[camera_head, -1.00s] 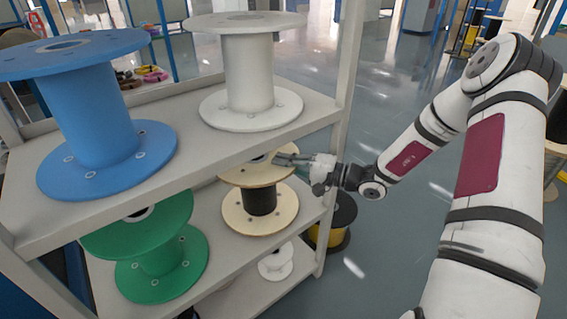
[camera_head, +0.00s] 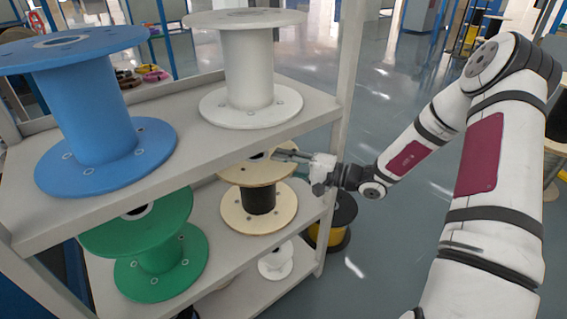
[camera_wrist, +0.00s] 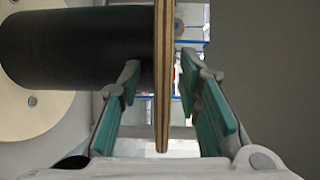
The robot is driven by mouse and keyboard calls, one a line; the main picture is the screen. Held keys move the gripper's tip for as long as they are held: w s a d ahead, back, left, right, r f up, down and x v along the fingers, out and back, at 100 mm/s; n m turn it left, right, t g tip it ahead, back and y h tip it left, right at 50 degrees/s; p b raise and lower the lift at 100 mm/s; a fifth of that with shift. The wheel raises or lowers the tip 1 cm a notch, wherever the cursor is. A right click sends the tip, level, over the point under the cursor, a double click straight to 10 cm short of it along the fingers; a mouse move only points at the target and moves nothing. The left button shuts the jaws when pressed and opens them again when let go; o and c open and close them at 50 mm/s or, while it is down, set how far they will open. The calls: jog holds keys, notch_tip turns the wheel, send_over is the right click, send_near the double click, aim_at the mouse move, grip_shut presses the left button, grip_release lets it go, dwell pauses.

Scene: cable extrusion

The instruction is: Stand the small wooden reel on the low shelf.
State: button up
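The small wooden reel (camera_head: 260,219) has pale plywood flanges and a black core. In the head view it is upright in the rack, below the upper shelf, with part of its top flange hidden. My gripper (camera_head: 283,155) is at that top flange's right side. In the wrist view the flange (camera_wrist: 162,80) shows edge-on between the two fingers of my gripper (camera_wrist: 165,110). Gaps show on both sides, so the gripper is open around the edge and not clamped. The black core (camera_wrist: 75,50) lies left of the flange. A lower shelf (camera_head: 228,296) is partly visible.
A blue reel (camera_head: 95,125) and a large white reel (camera_head: 248,75) stand on the upper shelf (camera_head: 195,155), close above my gripper. A green reel (camera_head: 160,262) stands left of the wooden one. A small white reel (camera_head: 275,262) sits lower. A rack post (camera_head: 345,100) stands near my wrist.

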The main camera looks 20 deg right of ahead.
jog(key=v, duration=1.2)
jog(key=s+a+r+n+g+h, duration=0.1)
jog(key=s+a+r+n+g, duration=0.35)
jog(key=s+a+g, duration=0.3)
jog(key=s+a+r+n+g+h, duration=0.2)
jog(key=s+a+r+n+g, duration=0.1)
jog(key=s+a+r+g, duration=0.45)
jog(key=s+d+r+t+h, duration=0.15)
jog(key=s+h, duration=0.35)
jog(key=s, duration=0.5)
jog(key=s+d+r+t+h, duration=0.15)
jog(key=s+h, duration=0.35)
jog(key=s, duration=0.5)
notch_tip(320, 180, up, 36)
jog(key=t+p, duration=0.4)
jog(key=p, duration=2.9)
jog(key=shift+w+a+f+n+p, duration=0.2)
jog(key=shift+n+p, duration=0.1)
jog(key=shift+n, duration=0.15)
